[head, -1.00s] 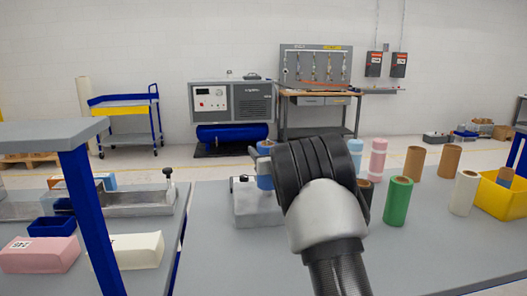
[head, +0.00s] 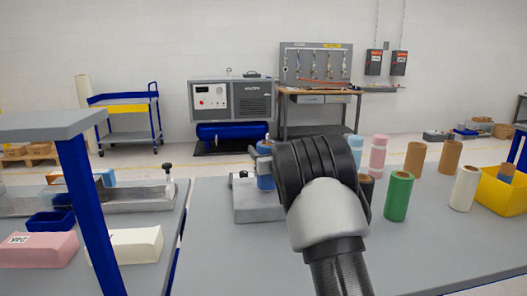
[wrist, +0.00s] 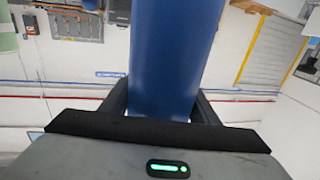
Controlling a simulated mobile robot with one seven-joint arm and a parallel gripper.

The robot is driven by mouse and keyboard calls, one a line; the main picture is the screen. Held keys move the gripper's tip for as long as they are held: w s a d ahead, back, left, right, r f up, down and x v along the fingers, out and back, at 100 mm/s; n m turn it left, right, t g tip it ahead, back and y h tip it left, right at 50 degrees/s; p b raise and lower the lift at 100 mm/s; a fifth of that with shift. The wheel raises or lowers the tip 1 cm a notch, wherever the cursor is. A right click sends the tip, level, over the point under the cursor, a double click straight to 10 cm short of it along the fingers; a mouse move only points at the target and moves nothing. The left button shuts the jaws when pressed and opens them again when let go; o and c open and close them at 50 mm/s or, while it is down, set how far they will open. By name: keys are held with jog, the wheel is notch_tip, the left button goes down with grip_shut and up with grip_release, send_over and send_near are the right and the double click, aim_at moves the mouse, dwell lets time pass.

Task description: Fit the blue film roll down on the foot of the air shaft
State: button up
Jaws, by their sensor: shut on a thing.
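The blue film roll (wrist: 175,50) fills the middle of the wrist view, between the two dark fingers of my gripper (wrist: 160,105), which is shut on it. A grey piece (head: 265,147) shows above the blue strip. My wrist hides the fingers and much of the roll there. I cannot tell how far the roll's lower end is from the shaft's foot.
Right of my arm stand a green roll (head: 398,198), pink roll (head: 377,155), white roll (head: 464,189) and brown rolls. A yellow bin (head: 503,193) is at the far right. A blue post (head: 86,205) and foam blocks (head: 135,246) are left. The front tabletop is clear.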

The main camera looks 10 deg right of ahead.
jog(key=shift+f+b, duration=0.55)
jog(key=shift+f, duration=0.1)
jog(key=o, duration=1.4)
jog(key=shift+o, duration=0.2)
jog(key=shift+f, duration=0.1)
jog(key=s+d+r+b, duration=0.1)
jog(key=s+r, duration=0.2)
jog(key=s, duration=0.4)
jog(key=shift+d, duration=0.2)
